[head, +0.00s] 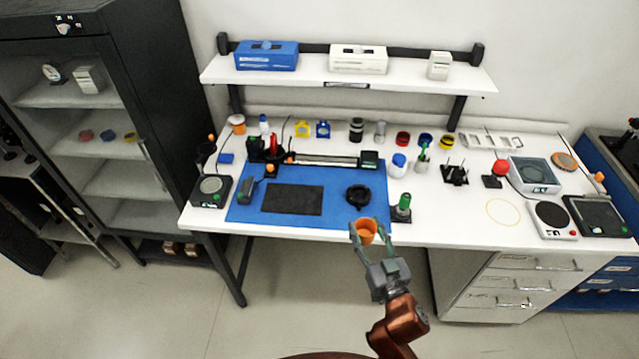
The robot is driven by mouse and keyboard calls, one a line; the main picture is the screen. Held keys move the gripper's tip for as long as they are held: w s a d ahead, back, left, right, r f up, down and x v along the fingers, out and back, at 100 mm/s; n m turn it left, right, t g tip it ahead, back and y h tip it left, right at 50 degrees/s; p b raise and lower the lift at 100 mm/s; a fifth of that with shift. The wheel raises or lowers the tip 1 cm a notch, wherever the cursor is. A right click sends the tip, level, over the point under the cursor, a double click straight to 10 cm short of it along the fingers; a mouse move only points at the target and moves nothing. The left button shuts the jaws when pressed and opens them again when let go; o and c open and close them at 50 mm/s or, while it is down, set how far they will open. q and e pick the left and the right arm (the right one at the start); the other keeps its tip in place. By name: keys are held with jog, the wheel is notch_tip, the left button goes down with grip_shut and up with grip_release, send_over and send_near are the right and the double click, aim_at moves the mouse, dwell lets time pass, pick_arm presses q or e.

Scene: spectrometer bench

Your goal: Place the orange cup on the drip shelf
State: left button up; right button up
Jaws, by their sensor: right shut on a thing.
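An orange cup (365,228) is held between the fingers of my right gripper (369,240). The cup's opening faces up toward the camera. A long white wall shelf (400,84) runs above the back of the bench, and a white slotted rack (490,141) lies at the back right; I cannot tell which, if either, is the drip shelf. My left gripper is not in view.
The white bench (450,226) carries a blue mat (302,220) with a black pad (292,199) and black ring (358,195). A thin yellow outline (503,212) marks clear bench at right. Bottles and jars line the back.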

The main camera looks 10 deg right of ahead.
aim_at(365, 219)
jog(key=shift+n+y, duration=0.3)
jog(key=w+r, duration=0.1)
jog(key=w+r+p, duration=0.1)
jog(key=w+r, duration=0.1)
jog(key=shift+d, duration=0.3)
jog(key=w+f+b, duration=0.1)
jog(key=w+f, duration=0.2)
jog(key=w, duration=0.1)
jog(key=w+a+f+b, duration=0.1)
jog(key=w+f, duration=0.2)
jog(key=w, duration=0.1)
jog(key=w+f+b, duration=0.1)
jog(key=w+f, duration=0.2)
jog(key=w, duration=0.1)
jog(key=shift+w+a, duration=0.2)
jog(key=shift+a, duration=0.2)
jog(key=shift+w+f, duration=0.2)
jog(key=shift+f, duration=0.15)
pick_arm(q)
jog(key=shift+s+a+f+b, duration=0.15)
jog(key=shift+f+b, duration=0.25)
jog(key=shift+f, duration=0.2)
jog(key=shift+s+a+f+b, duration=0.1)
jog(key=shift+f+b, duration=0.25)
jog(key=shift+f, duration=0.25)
pick_arm(e)
jog(key=shift+w+f, duration=0.1)
jog(key=shift+f, duration=1.45)
jog(key=shift+a, duration=0.1)
